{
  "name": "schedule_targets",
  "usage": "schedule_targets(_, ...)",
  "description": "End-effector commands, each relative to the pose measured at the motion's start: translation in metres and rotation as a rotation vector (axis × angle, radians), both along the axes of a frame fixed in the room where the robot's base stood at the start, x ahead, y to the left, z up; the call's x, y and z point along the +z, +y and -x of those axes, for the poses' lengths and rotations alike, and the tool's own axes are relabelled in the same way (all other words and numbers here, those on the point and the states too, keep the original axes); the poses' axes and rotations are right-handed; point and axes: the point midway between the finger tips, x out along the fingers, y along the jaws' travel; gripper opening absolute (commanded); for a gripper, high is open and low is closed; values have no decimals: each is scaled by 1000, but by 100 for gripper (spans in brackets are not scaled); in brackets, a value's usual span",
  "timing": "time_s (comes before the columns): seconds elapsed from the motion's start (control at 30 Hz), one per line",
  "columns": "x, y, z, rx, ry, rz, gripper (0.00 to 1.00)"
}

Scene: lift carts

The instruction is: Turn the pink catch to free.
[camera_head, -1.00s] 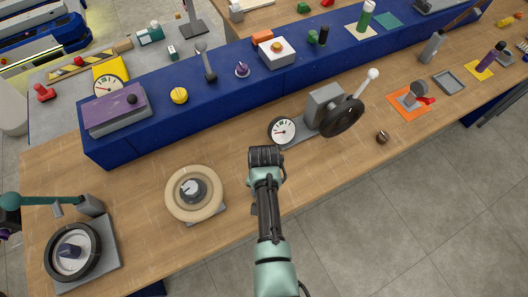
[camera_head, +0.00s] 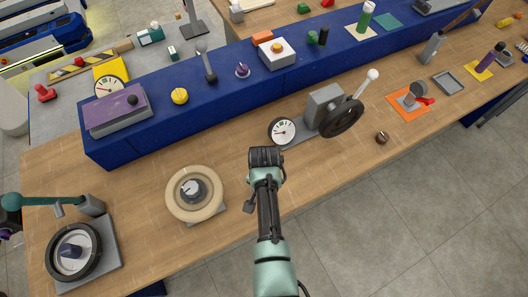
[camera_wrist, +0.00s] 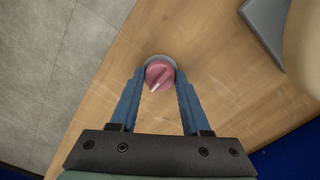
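The pink catch (camera_wrist: 159,74) is a round knob with a paler pointer ridge, on a grey round base at the wooden bench top. It shows in the wrist view, between the tips of my gripper's two blue fingers (camera_wrist: 159,82). The fingers are apart, one on each side of the knob. Whether either fingertip touches it I cannot tell. The pointer ridge slants toward the lower left in the wrist view. Any marks around the catch are too small to read. In the head view my arm hides the catch and the fingertips.
A beige ring wheel (camera_head: 174,204) on a grey plate stands left of my arm. A dial gauge (camera_head: 283,131) and a black handwheel (camera_head: 341,118) stand to the right. A blue raised shelf (camera_head: 228,92) runs behind. The bench's front edge is close.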

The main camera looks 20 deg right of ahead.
Motion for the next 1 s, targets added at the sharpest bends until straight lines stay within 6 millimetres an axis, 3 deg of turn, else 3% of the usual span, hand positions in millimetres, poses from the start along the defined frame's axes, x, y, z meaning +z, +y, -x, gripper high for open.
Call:
schedule_targets(0.03,1,-1,-1,-2,-3,1,56)
schedule_targets(0.17,0,0,-1,-1,-1,0,76)
schedule_targets(0.57,6,-1,-1,0,-3,1,76)
schedule_targets(0.77,34,0,-1,1,-5,2,76)
schedule_targets(1.0,83,0,-1,0,-6,1,76)
